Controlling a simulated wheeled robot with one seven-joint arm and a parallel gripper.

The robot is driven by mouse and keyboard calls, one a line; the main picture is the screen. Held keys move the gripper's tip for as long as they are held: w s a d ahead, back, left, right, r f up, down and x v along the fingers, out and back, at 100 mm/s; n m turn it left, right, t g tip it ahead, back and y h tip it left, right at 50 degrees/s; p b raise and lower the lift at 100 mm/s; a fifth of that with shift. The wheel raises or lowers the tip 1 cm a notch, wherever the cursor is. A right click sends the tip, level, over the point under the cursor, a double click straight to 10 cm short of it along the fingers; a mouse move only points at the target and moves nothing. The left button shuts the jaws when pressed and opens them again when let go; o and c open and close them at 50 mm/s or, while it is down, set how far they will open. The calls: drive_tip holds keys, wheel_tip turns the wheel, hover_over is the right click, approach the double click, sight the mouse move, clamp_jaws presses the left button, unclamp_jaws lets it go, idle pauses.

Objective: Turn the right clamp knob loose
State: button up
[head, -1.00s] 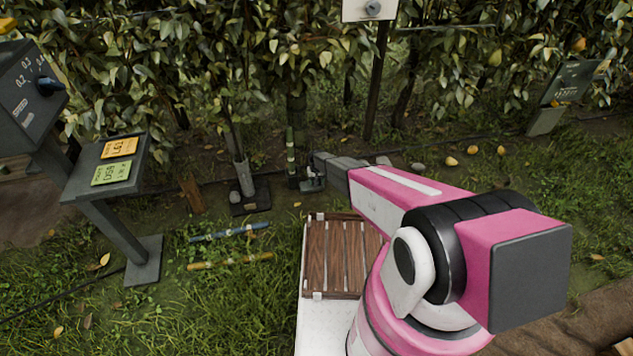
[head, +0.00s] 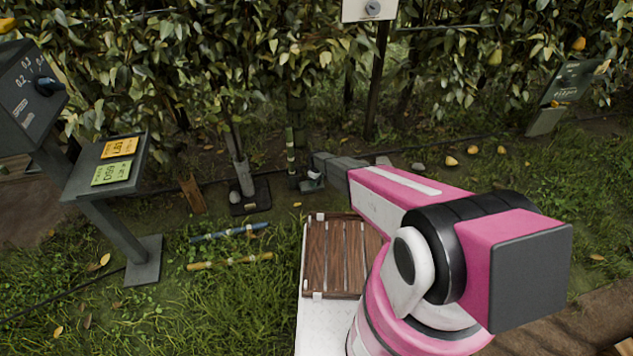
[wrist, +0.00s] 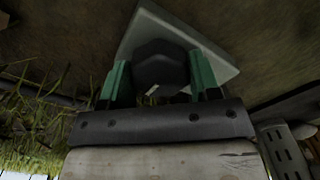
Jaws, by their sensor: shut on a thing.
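In the wrist view a dark, blunt-edged knob (wrist: 160,62) sits in front of a pale grey angular plate (wrist: 190,38). My gripper (wrist: 159,84) has a green finger on each side of the knob and is shut on it. A small pale mark shows at the knob's lower edge. In the head view my gripper (head: 312,178) is low by the foot of a green banded post (head: 290,150). The knob is hidden there by the gripper and arm, so I cannot tell from the head view how far it is turned.
A grey tube stand (head: 243,178) on a black base is to the left. Blue (head: 229,232) and yellow (head: 230,261) sticks lie on the grass. A wooden slatted crate (head: 335,258) is below my arm. A display stand (head: 112,165) is at left.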

drive_tip(key=shift+n, duration=0.4)
drive_tip(key=o, duration=0.9)
drive_tip(key=shift+r, duration=0.1)
wheel_tip(320, 180, up, 11)
drive_tip(key=shift+f, duration=0.15)
idle(0.4)
